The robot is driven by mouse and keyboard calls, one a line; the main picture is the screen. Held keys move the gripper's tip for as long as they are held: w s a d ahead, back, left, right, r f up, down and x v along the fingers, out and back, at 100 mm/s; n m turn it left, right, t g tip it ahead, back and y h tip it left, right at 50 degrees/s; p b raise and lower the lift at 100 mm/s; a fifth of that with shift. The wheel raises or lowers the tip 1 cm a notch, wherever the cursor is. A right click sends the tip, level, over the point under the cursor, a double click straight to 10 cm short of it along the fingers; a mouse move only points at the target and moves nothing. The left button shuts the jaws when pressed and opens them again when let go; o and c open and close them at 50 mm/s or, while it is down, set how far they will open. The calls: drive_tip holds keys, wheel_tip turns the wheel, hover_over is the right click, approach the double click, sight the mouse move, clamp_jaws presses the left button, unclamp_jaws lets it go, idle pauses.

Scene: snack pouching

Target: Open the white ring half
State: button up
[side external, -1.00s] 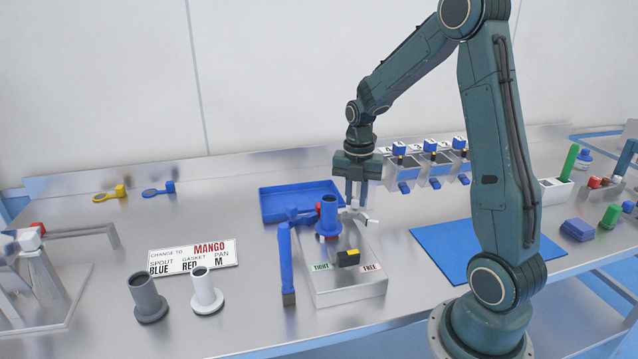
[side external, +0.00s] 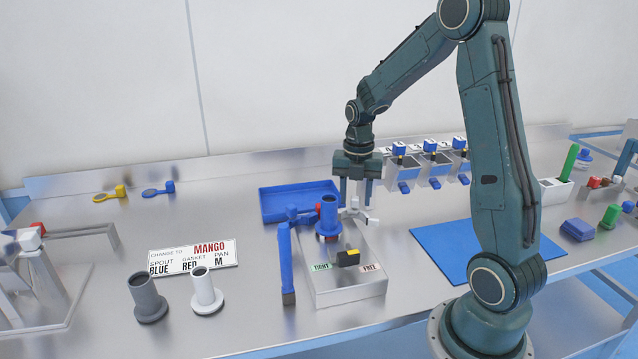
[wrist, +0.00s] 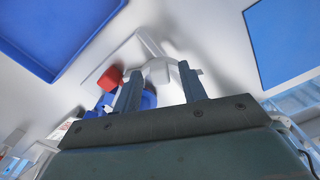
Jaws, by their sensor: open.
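The white ring half (side external: 360,214) sits beside the blue spout (side external: 328,215) on the metal fixture (side external: 350,294). It reaches out to the right of the spout, swung away from it. My gripper (side external: 356,203) is open, pointing down over the white ring half. In the wrist view, part of the white ring half (wrist: 160,70) shows between the open fingers of my gripper (wrist: 161,82). I cannot tell whether they touch it. A red knob (side external: 318,209) is by the spout, also seen left of the fingers in the wrist view (wrist: 110,78).
A blue tray (side external: 285,214) lies behind, and a blue mat (side external: 450,250) lies right. Grey (side external: 149,300) and white (side external: 206,292) spouts stand front left.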

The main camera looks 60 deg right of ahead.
sight(355, 197)
wheel_tip(355, 197, up, 14)
idle(0.8)
drive_tip(key=shift+f, duration=0.1)
drive_tip(key=s+a+m+t, duration=0.2)
drive_tip(key=s+a+m, duration=0.5)
drive_tip(key=a+m, duration=0.3)
drive_tip(key=s+a+r+m+t, duration=0.1)
drive_tip(key=s+a+m+t, duration=0.2)
drive_tip(key=s+a+m, duration=0.5)
drive_tip(key=a+m, duration=0.2)
drive_tip(key=m, duration=0.2)
drive_tip(key=shift+t, duration=0.3)
